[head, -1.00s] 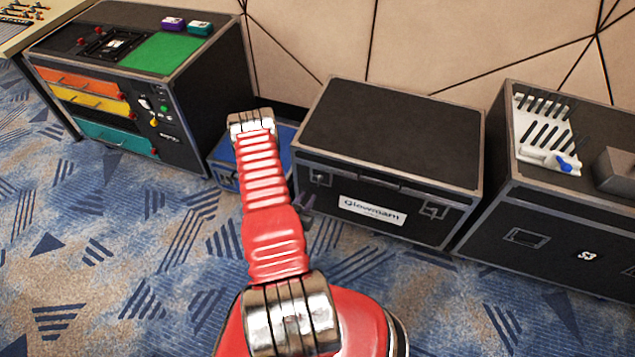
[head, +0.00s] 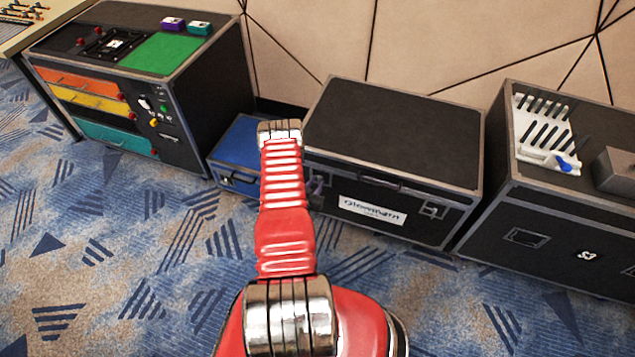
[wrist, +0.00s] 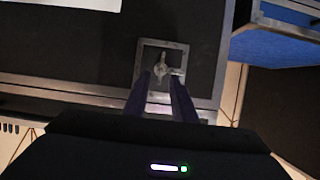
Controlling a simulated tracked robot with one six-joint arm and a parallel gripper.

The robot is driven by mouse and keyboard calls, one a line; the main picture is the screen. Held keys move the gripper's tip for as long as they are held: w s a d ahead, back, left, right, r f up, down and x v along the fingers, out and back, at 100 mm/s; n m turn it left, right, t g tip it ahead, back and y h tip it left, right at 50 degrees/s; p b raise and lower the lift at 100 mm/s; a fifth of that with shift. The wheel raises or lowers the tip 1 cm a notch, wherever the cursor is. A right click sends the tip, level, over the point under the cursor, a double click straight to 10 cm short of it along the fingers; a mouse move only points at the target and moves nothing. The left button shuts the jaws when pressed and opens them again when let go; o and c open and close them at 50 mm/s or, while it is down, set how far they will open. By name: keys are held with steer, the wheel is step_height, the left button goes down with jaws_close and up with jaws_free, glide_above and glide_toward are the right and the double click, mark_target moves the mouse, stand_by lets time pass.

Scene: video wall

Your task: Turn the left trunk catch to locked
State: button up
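The black trunk (head: 395,130) with metal edging stands at the centre of the head view. Its left catch is largely hidden there behind my red arm and gripper. In the wrist view the left catch (wrist: 162,66) is a metal butterfly knob in a square recessed frame. My gripper (wrist: 161,78) has its two dark fingers apart, one on each side of the knob's lower part. I cannot tell whether they touch it. In the head view my gripper (head: 315,190) is a small dark purple shape at the trunk's front. The right catch (head: 433,210) is in plain view.
A blue case (head: 238,150) stands close left of the trunk and also shows in the wrist view (wrist: 275,45). A drawer cabinet (head: 140,90) is farther left, and another black case (head: 560,230) is at the right. The carpet in front is clear.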

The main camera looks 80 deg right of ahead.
mark_target(319, 180)
steer(key=shift+x, duration=1.25)
jaws_close()
